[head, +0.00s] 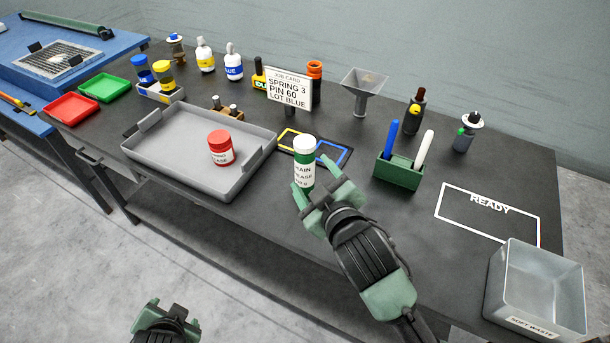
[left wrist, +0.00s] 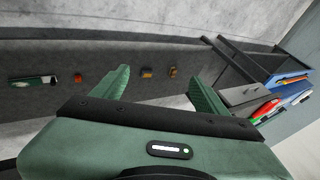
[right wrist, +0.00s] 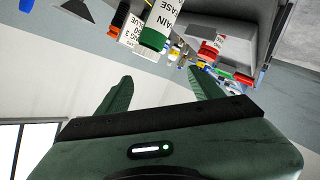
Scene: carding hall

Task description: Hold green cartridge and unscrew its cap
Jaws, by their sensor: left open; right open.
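The green cartridge (head: 304,172) stands upright on the dark bench, with a white cap (head: 305,144) on top and a white label reading partly as chain grease. My right gripper (head: 323,181) is open and close beside the cartridge, on its near right side, partly hiding its base. In the right wrist view the cartridge (right wrist: 156,32) shows just beyond the open fingers (right wrist: 160,88), with nothing between them. My left gripper (head: 167,316) is low at the front left, away from the bench. The left wrist view shows its fingers (left wrist: 163,88) open and empty.
A grey tray (head: 165,166) with a red-capped jar (head: 221,148) is left of the cartridge. A job card (head: 288,88) stands behind it. A green pen holder (head: 398,170) and a waste bin (head: 535,285) are to the right. The READY outline (head: 489,210) is empty.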

